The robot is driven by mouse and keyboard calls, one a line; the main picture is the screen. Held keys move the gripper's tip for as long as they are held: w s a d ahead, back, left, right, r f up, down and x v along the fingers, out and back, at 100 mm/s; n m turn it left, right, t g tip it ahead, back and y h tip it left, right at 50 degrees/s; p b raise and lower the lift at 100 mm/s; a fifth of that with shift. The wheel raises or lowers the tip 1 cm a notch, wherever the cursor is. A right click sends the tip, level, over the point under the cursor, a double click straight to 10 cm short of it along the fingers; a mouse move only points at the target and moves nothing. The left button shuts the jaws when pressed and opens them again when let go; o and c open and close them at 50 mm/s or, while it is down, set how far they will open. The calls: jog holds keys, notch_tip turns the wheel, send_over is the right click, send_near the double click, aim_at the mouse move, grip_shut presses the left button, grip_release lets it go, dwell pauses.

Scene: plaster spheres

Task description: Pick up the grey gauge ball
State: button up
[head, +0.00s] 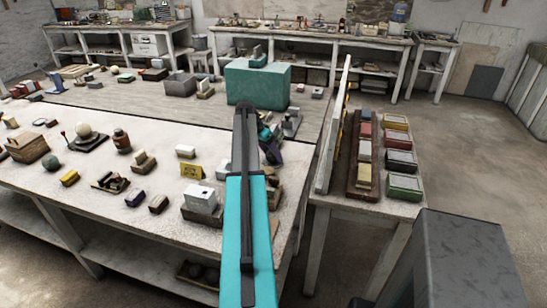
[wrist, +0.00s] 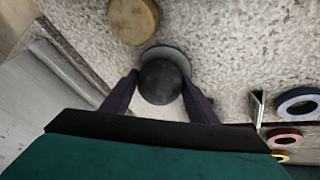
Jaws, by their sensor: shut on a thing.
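In the wrist view, a dark grey ball (wrist: 161,84) sits between the two fingers of my gripper (wrist: 160,78). The fingers touch it on both sides and are shut on it. A pale grey round disc (wrist: 166,52) shows behind the ball; I cannot tell whether the ball rests on it or is held above it. In the head view my teal arm covers the ball, and the dark gripper (head: 270,152) shows only partly at the right side of the table.
In the wrist view, a yellowish round block (wrist: 133,18) is close by, and several rings (wrist: 297,104) lie at the right. In the head view, a big teal block (head: 257,85) stands behind the gripper, and an upright pale board (head: 335,135) stands to its right.

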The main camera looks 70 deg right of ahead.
jog(key=shift+r, duration=0.15)
jog(key=shift+r+b, duration=1.35)
jog(key=shift+r, duration=3.55)
jog(key=w+a+r+n+t+h, duration=0.3)
jog(key=w+a+n, duration=0.8)
jog(key=w+a, duration=2.25)
jog(key=w+a+r+n+t+y, duration=0.1)
jog(key=a+n, duration=0.5)
jog(key=a, duration=1.7)
jog(key=w+a+r+n+t+y, duration=0.1)
jog(key=a+n+t, duration=0.3)
jog(key=a, duration=1.9)
jog(key=shift+r+n+y, duration=0.5)
jog(key=shift+n+y, duration=0.2)
jog(key=shift+n, duration=0.4)
